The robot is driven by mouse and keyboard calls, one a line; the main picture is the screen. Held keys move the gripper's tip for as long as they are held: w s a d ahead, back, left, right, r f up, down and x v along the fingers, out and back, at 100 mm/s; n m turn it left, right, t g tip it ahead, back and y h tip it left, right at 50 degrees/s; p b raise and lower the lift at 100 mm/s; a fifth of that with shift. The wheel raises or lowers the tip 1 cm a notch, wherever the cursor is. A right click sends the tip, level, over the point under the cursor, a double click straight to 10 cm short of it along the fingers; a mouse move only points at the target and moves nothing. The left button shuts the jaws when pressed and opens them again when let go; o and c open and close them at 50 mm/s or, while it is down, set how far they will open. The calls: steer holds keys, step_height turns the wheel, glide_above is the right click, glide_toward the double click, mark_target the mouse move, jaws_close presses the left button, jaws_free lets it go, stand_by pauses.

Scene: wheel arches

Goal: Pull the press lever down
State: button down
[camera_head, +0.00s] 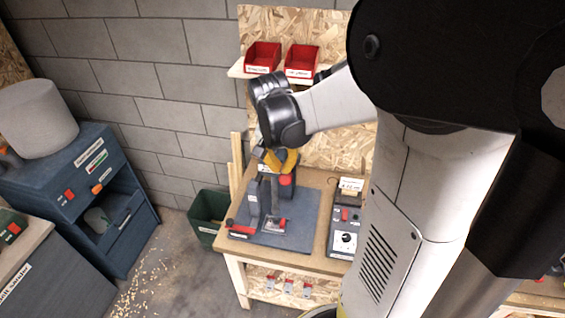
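The press (254,199) stands on a dark grey base plate (303,215) on the wooden workbench. It has a dark upright body, with yellow and red parts near its top. The press lever cannot be picked out clearly at this size and may be partly hidden by my wrist. My arm reaches in from the right, and my gripper (268,157) is at the top of the press, beside or over the yellow part. I cannot tell whether it touches the lever. Its fingers are too small and covered to show whether they are open or shut.
A control box (345,232) with a dial stands right of the press. Two red bins (263,57) sit on a shelf above. A green bin (207,217) stands on the floor left of the bench. A blue cabinet (75,205) is at the left. My arm hides much of the right side.

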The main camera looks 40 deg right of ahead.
steer(key=shift+s+a+f+h+b, duration=0.1)
steer(key=shift+a+f+h+b, duration=0.05)
steer(key=shift+f+b, duration=0.2)
steer(key=shift+s+a+f+h+b, duration=0.1)
steer(key=shift+f+h+b, duration=0.1)
steer(key=shift+f, duration=0.15)
step_height(320, 180, down, 17)
steer(key=s+a+t+h+b, duration=0.1)
steer(key=t+h+b, duration=0.4)
steer(key=b, duration=1.5)
steer(key=shift+a+r+h, duration=0.2)
steer(key=shift+a+h, duration=0.05)
steer(key=shift+h, duration=0.1)
steer(key=shift+s+r, duration=0.1)
